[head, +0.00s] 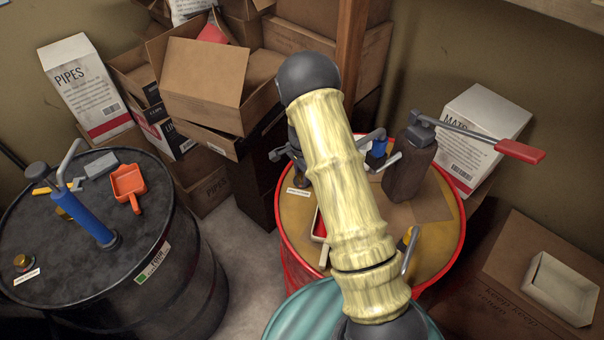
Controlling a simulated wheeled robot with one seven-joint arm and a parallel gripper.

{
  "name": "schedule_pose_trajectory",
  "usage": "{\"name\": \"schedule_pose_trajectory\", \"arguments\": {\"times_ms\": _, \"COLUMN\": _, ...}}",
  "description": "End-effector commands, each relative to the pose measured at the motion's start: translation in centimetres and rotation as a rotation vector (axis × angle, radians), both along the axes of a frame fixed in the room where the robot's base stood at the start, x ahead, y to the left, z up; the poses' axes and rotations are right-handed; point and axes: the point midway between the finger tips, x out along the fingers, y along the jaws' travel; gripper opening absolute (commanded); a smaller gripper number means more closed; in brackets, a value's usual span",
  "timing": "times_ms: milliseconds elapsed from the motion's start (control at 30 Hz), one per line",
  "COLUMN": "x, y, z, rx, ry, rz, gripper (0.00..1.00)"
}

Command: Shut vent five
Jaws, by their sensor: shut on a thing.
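The red drum (456,225) with a worn yellow top stands right of centre. A small white label (298,192) lies near the left of its top; its writing is too small to read. My gripper (292,162) is just behind that label, largely hidden by my own yellow-sleeved arm. It appears shut on a small vent fitting beside the label, but the fitting is mostly covered and its position cannot be read. Another brass vent cap (24,262), with its own label (27,276), sits on the black drum (150,290) at left.
A brown can (410,160), a red-handled lever (520,151) and a blue fitting (377,152) crowd the red drum's top. The black drum carries a blue pump (92,215) and an orange scoop (128,185). Cartons (205,80) fill the back.

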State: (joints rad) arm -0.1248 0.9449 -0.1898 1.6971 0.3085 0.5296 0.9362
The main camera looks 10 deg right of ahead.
Motion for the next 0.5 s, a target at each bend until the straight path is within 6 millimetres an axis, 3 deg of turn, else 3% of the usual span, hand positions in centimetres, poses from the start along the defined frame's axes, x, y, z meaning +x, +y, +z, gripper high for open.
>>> {"name": "schedule_pose_trajectory", "arguments": {"times_ms": 500, "x": 0.33, "y": 0.10, "z": 0.29, "rx": -0.001, "ry": -0.010, "rz": -0.105, "gripper": 0.10}}
